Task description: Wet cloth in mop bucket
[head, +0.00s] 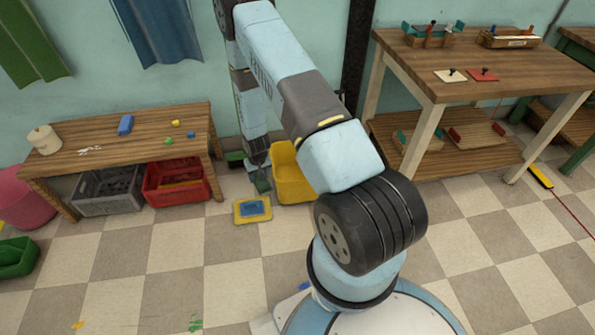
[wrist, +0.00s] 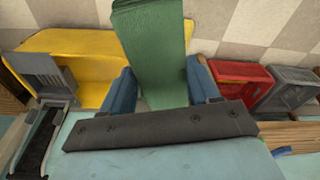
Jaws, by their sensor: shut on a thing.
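My gripper (wrist: 162,88) is shut on a green cloth (wrist: 152,45), which sits between its two blue fingers in the wrist view. In the head view the cloth (head: 262,186) hangs below my gripper (head: 258,165), just left of the yellow mop bucket (head: 292,178). The bucket stands on the floor, its right side hidden by my arm. In the wrist view the bucket (wrist: 90,62) lies behind the cloth and to its left. I cannot tell whether the cloth touches it.
A yellow tray with a blue pad (head: 239,214) lies on the floor left of the bucket. A low table (head: 70,163) stands left, with a grey crate (head: 107,198) and a red crate (head: 180,191) below. A workbench (head: 465,80) stands right. The front-left floor is mostly clear.

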